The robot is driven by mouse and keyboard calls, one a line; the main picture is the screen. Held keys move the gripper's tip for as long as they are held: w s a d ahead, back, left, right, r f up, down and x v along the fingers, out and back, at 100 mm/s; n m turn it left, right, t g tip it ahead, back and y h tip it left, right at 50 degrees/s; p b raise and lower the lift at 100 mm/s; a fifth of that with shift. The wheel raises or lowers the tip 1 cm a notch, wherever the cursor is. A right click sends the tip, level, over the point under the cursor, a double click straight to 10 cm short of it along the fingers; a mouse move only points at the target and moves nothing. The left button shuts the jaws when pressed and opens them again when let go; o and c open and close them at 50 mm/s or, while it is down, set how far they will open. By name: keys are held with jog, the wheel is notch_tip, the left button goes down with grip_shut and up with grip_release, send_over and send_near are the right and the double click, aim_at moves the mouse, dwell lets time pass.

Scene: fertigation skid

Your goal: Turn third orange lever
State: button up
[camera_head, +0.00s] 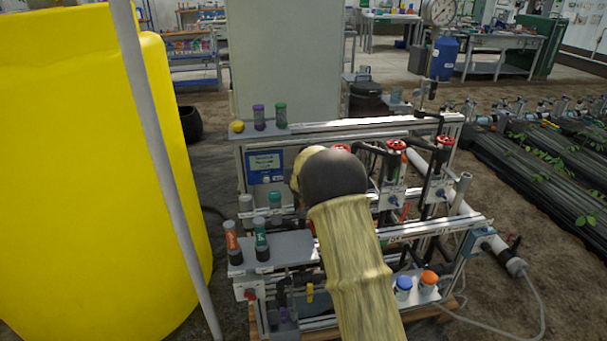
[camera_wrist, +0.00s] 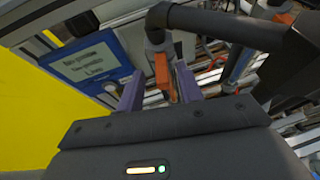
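An orange lever (camera_wrist: 162,76) stands on a dark pipe fitting in the wrist view. My gripper (camera_wrist: 157,88) is open, with one purple finger on either side of this lever. A gap shows on both sides, and I cannot tell how far the lever reaches in between the fingers. Another orange part (camera_wrist: 283,17) shows at the top right, partly cut off. I cannot tell from the view which lever in the row is the third. In the head view my own arm hides my gripper and the levers near it.
A thick black pipe (camera_wrist: 215,24) runs close above my gripper. The skid (camera_head: 340,126) has red-topped valves (camera_head: 395,145), shelf bottles (camera_head: 260,232) and orange and blue caps (camera_head: 429,277). A yellow tank (camera_head: 85,180) stands left.

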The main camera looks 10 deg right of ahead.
jog(key=v, duration=1.7)
jog(key=shift+d, duration=0.1)
jog(key=s+d+f+m+g+h, duration=0.2)
jog(key=s+d+f+m+g, duration=0.15)
jog(key=s+m, duration=0.45)
jog(key=s+d+f+m+g+h, duration=0.1)
jog(key=s+d+f+m+g, duration=0.25)
jog(key=s+m, duration=0.45)
jog(key=s+a+f+m+g+y, duration=0.2)
jog(key=s+a+m, duration=0.1)
jog(key=s+m, duration=0.5)
jog(key=s+a+f+m+g+y, duration=0.1)
jog(key=s+a+m+g+y, duration=0.15)
jog(key=s+m, duration=0.55)
notch_tip(320, 180, up, 25)
jog(key=w+m+p, duration=0.1)
jog(key=m+p, duration=0.1)
jog(key=p, duration=2.3)
jog(key=shift+w+a+t, duration=0.3)
jog(key=shift+a+t, duration=0.05)
jog(key=shift+t, duration=0.1)
